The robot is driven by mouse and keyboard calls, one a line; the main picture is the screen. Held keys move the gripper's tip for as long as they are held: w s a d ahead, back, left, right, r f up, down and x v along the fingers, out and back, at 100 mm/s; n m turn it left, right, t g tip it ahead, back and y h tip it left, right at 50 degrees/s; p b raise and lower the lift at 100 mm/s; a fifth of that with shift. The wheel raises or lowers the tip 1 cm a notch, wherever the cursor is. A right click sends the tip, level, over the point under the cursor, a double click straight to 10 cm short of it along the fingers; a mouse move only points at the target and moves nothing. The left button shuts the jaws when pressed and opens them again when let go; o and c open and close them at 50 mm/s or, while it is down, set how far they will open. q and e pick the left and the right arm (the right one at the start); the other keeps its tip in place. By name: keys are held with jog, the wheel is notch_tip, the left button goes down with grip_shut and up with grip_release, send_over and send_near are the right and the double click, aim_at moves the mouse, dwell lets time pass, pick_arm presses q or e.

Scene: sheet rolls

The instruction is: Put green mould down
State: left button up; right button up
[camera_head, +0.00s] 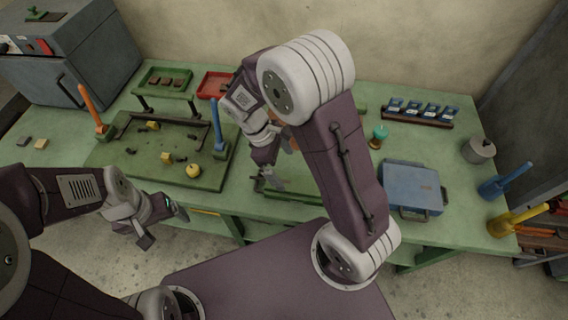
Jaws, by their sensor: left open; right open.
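A green mould (292,188) lies flat on the green table near the front edge, mostly hidden behind my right arm; only its left part shows. My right gripper (267,183) is open at the left end of this mould, its fingers close to it; I cannot tell whether they touch. My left gripper (164,229) is open and empty, in front of the table's front edge at the left. A blue mould (410,184) with a handle lies on the table right of my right arm.
Red (214,84) and green trays (163,79) stand behind. A rack (417,112), a grey weight (478,150) and a teal-topped object (379,134) are at right.

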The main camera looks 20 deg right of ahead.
jog(key=s+d+r+m+t+y, duration=0.1)
jog(key=s+m, duration=0.4)
jog(key=m, duration=0.6)
jog(key=d+t+y, duration=0.1)
jog(key=t+y, duration=0.1)
jog(key=shift+s+r+m+t+y, duration=0.25)
jog(key=shift+s+m+t+y, duration=0.05)
jog(key=shift+m+y, duration=0.1)
jog(key=shift+s, duration=0.1)
